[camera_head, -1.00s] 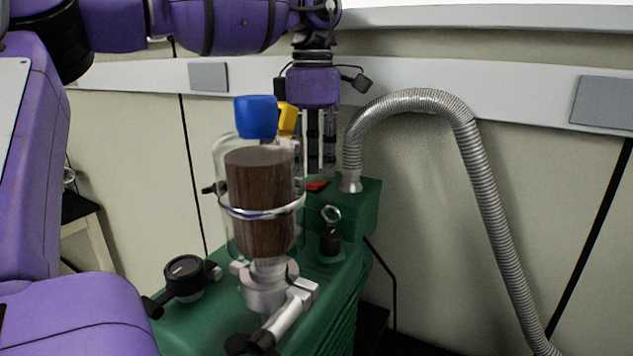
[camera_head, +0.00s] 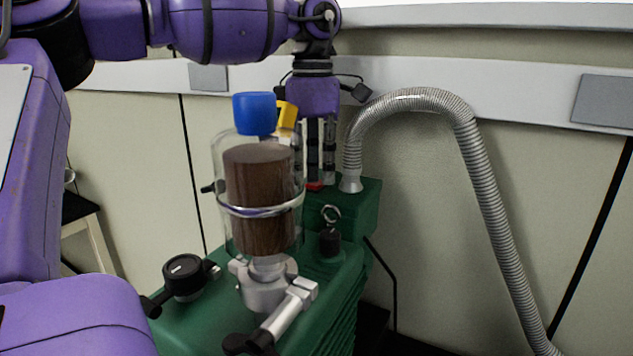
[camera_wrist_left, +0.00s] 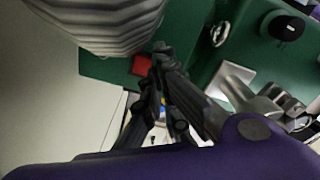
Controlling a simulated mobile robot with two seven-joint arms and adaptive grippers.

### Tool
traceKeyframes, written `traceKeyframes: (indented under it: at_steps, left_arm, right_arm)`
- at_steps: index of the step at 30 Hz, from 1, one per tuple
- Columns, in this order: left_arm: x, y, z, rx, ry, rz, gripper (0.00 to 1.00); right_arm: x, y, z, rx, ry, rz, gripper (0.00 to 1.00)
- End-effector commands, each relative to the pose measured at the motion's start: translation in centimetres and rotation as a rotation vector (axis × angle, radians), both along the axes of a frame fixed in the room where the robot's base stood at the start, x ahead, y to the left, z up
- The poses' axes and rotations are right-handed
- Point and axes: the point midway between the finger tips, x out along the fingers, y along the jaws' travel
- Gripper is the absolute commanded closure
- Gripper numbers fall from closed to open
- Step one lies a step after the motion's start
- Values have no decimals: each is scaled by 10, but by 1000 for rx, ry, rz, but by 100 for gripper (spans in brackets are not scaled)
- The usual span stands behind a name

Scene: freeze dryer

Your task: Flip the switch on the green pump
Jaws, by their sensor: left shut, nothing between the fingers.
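The green pump (camera_head: 200,322) stands below the wall rail, and its raised rear block (camera_head: 356,213) carries a small red switch (camera_head: 314,186). My left gripper (camera_head: 316,182) points down at the red switch, fingers shut and empty. Its fingertips cover part of the switch in the head view; I cannot tell whether they touch it. In the left wrist view the red switch (camera_wrist_left: 141,65) shows just beside the fingertips (camera_wrist_left: 160,55). Which way the switch is tipped cannot be made out. My right gripper is not in view.
A ribbed metal hose (camera_head: 468,140) rises close on the right. A ring-topped black fitting (camera_head: 330,240) stands in front.

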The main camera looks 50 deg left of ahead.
Motion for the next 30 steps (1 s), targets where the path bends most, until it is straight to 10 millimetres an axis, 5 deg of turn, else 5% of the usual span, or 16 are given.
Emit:
traceKeyframes:
  at_steps: [12,30]
  left_arm:
    - [0,0,-3,0,-1,1,100]
    - [0,0,46,2,-3,1,100]
  right_arm:
    - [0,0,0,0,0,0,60]
    - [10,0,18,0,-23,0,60]
